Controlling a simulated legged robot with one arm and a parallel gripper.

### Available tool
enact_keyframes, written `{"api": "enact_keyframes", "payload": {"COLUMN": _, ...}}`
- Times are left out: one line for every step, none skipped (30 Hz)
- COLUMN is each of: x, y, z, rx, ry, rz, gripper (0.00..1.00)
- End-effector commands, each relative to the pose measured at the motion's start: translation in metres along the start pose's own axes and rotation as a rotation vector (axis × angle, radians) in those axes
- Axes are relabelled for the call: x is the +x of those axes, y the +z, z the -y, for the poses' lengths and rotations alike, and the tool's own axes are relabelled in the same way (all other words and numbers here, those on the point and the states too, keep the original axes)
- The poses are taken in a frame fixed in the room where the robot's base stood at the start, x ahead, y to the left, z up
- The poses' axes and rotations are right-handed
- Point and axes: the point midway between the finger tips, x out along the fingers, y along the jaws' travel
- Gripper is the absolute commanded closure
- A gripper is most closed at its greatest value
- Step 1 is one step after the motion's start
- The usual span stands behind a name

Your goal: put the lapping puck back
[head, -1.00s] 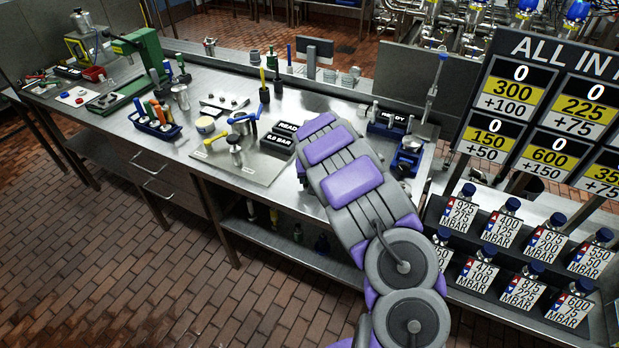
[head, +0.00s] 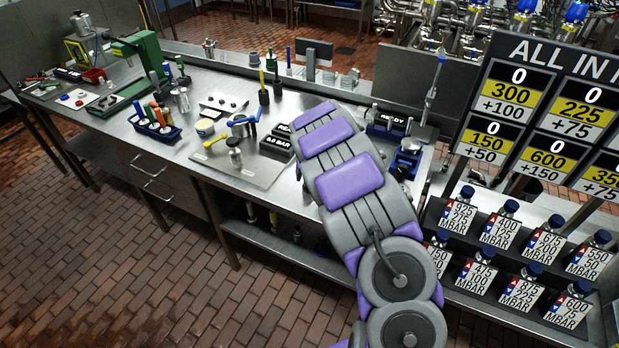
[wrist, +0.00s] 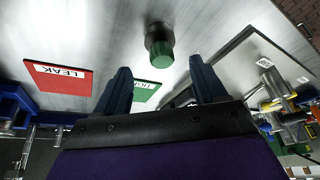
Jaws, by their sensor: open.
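In the wrist view my gripper (wrist: 160,82) is open, its two dark blue fingers apart with nothing between them. A short cylinder with a green end and a dark grey body (wrist: 160,46) is on the steel surface, beyond the fingertips and roughly centred on the gap. It looks apart from both fingers. I cannot tell for sure whether it is the lapping puck. In the head view my arm covers the gripper and the bench just behind it.
A red LEAK plate (wrist: 60,78) and a green plate (wrist: 145,92) lie near the fingers. The steel bench (head: 290,105) carries a blue tool rack (head: 153,125), a READY display (head: 390,122) and a blue vise-like fixture (head: 405,155). A price-style board (head: 550,100) stands right.

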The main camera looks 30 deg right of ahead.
Motion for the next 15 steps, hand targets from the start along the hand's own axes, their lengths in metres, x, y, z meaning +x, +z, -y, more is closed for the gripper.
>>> {"api": "enact_keyframes", "payload": {"x": -0.013, "y": -0.001, "z": 0.001, "rx": -0.001, "ry": -0.001, "rz": -0.002, "gripper": 0.29}}
{"api": "enact_keyframes", "payload": {"x": -0.018, "y": -0.001, "z": 0.001, "rx": 0.0, "ry": -0.001, "rz": -0.001, "gripper": 0.29}}
{"api": "enact_keyframes", "payload": {"x": -0.025, "y": 0.0, "z": 0.001, "rx": 0.0, "ry": -0.001, "rz": 0.0, "gripper": 0.29}}
{"api": "enact_keyframes", "payload": {"x": -0.03, "y": 0.0, "z": 0.002, "rx": -0.001, "ry": -0.002, "rz": 0.001, "gripper": 0.29}}
{"api": "enact_keyframes", "payload": {"x": -0.036, "y": 0.0, "z": 0.001, "rx": -0.001, "ry": -0.001, "rz": 0.001, "gripper": 0.29}}
{"api": "enact_keyframes", "payload": {"x": -0.043, "y": -0.001, "z": 0.0, "rx": 0.0, "ry": 0.0, "rz": 0.0, "gripper": 0.29}}
{"api": "enact_keyframes", "payload": {"x": -0.048, "y": -0.001, "z": 0.0, "rx": 0.0, "ry": -0.001, "rz": 0.0, "gripper": 0.29}}
{"api": "enact_keyframes", "payload": {"x": -0.052, "y": -0.001, "z": 0.001, "rx": 0.0, "ry": -0.001, "rz": 0.0, "gripper": 0.29}}
{"api": "enact_keyframes", "payload": {"x": -0.057, "y": -0.001, "z": 0.001, "rx": -0.001, "ry": -0.001, "rz": 0.001, "gripper": 0.29}}
{"api": "enact_keyframes", "payload": {"x": -0.06, "y": -0.001, "z": 0.001, "rx": -0.001, "ry": -0.001, "rz": 0.001, "gripper": 0.29}}
{"api": "enact_keyframes", "payload": {"x": -0.062, "y": -0.001, "z": 0.001, "rx": -0.002, "ry": -0.001, "rz": 0.001, "gripper": 0.29}}
{"api": "enact_keyframes", "payload": {"x": -0.066, "y": -0.001, "z": 0.001, "rx": -0.002, "ry": 0.0, "rz": 0.001, "gripper": 0.29}}
{"api": "enact_keyframes", "payload": {"x": -0.068, "y": -0.001, "z": 0.0, "rx": -0.002, "ry": 0.0, "rz": 0.001, "gripper": 0.29}}
{"api": "enact_keyframes", "payload": {"x": -0.069, "y": -0.001, "z": 0.0, "rx": -0.001, "ry": 0.0, "rz": 0.0, "gripper": 0.29}}
{"api": "enact_keyframes", "payload": {"x": -0.071, "y": -0.001, "z": 0.0, "rx": -0.001, "ry": -0.001, "rz": 0.0, "gripper": 0.29}}
